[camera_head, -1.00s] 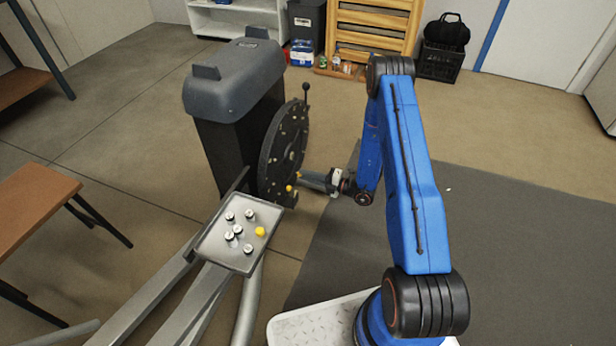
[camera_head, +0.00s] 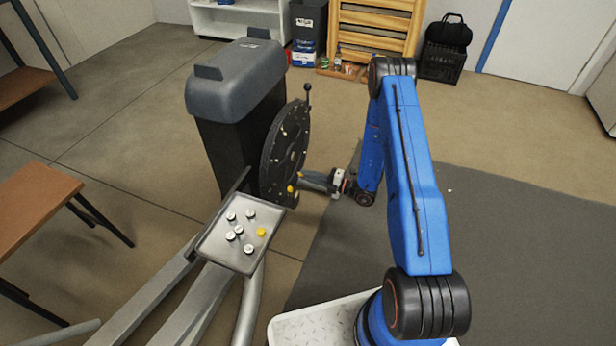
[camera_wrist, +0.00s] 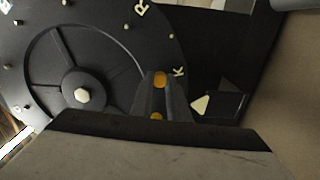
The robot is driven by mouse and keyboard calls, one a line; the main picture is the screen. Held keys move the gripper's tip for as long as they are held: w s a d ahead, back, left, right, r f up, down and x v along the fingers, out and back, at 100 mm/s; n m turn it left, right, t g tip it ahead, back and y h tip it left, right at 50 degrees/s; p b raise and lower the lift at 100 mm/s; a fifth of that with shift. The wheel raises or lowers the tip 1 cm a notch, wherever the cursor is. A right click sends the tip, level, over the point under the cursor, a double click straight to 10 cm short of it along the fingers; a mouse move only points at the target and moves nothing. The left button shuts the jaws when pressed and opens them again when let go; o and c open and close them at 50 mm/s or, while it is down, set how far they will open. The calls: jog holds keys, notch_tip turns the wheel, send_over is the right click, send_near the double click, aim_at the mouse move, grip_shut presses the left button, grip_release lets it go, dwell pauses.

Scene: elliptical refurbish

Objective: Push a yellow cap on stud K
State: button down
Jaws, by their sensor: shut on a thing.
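The round black disc (camera_head: 284,150) on the dark machine carries small studs around its rim; it also fills the left of the wrist view (camera_wrist: 110,60). A white letter K (camera_wrist: 179,72) is on the disc, just right of my fingertips. My gripper (camera_wrist: 159,88) is shut on a yellow cap (camera_wrist: 160,80) close to the disc face. A second yellow spot (camera_wrist: 156,116) shows between the fingers, partly hidden. The stud at K is hidden, so I cannot tell whether the cap touches it. In the head view my gripper (camera_head: 303,175) meets the disc's lower right edge, near a yellow cap (camera_head: 290,189).
A grey metal tray (camera_head: 214,251) holds one yellow cap (camera_head: 261,232) and several white-topped pieces (camera_head: 239,229). A lever handle (camera_head: 307,88) sticks up from the disc's top. A brown bench (camera_head: 35,210) stands left. The dark mat (camera_head: 480,240) on the right is clear.

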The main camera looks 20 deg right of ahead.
jog(key=shift+w+a, duration=0.3)
jog(key=shift+a, duration=0.15)
dwell(1.1)
jog(key=c, duration=1.6)
grip_release()
jog(key=shift+d, duration=0.1)
jog(key=v, duration=1.7)
jog(key=shift+s, duration=0.15)
